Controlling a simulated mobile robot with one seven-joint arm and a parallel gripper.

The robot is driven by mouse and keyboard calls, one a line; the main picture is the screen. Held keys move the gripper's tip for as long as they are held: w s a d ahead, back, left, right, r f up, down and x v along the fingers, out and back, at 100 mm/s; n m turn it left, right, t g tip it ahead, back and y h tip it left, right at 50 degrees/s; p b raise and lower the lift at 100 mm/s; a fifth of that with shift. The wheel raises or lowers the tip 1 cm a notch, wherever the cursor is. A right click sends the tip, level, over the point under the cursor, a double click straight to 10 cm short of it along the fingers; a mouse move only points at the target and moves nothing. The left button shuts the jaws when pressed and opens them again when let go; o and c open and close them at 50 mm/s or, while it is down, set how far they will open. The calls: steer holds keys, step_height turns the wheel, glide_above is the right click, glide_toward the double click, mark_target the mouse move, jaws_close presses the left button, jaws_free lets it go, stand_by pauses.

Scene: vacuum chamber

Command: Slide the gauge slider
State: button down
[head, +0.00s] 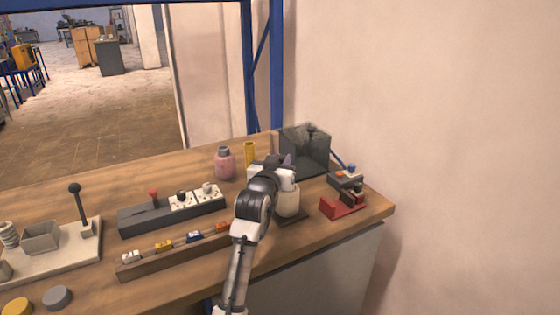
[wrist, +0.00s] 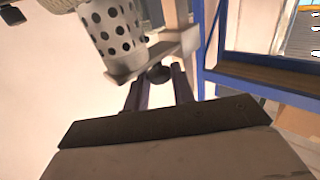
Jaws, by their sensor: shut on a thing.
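My gripper (wrist: 158,92) has its two dark fingers on either side of a small dark round knob (wrist: 159,73). The knob sits at a grey bar or plate (wrist: 160,52), beside a pale cylinder with dark round spots (wrist: 112,32). I take the knob to be the gauge slider, but no marking or scale is readable. In the head view my gripper (head: 288,160) is above the back right of the bench, over a cream cylinder (head: 289,203) and close to the dark see-through box (head: 305,150). My arm hides the slider there.
The wooden bench (head: 330,215) carries a pink bottle (head: 224,163), a yellow cylinder (head: 249,153), a dark switch block (head: 150,215), a rail of coloured pieces (head: 178,253) and a red bracket (head: 343,207). A wall (head: 450,120) closes the right side.

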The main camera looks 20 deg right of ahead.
steer(key=shift+r+p, duration=1.25)
steer(key=shift+r, duration=1.15)
steer(key=c, duration=1.2)
jaws_free()
steer(key=shift+f, duration=0.1)
steer(key=shift+s+a, duration=0.15)
steer(key=b+v, duration=0.4)
steer(key=v, duration=0.9)
steer(key=shift+s, duration=0.15)
steer(key=shift+a, duration=0.1)
